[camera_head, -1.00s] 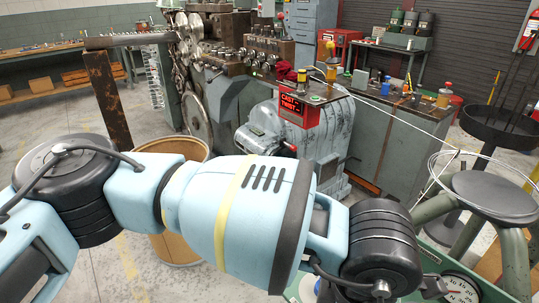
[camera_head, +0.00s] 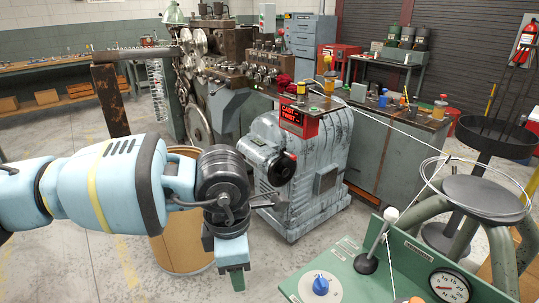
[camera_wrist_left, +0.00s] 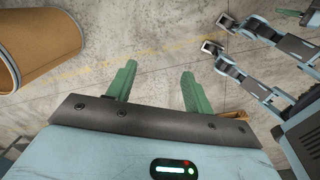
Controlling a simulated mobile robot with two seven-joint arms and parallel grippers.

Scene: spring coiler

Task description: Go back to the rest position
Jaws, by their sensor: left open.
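My left arm comes in from the left in the head view. Its gripper (camera_head: 237,280) points down in front of the wire machine, over open floor beside the tan bin. In the left wrist view the two green fingers of the left gripper (camera_wrist_left: 156,72) are spread apart. Only bare concrete floor shows between them, and nothing is held.
A tan bin (camera_head: 168,250) stands behind the left arm, and also shows in the wrist view (camera_wrist_left: 45,45). A grey machine housing (camera_head: 305,190) stands behind the gripper. A green control panel (camera_head: 345,262) with a blue knob (camera_head: 320,285) is at lower right.

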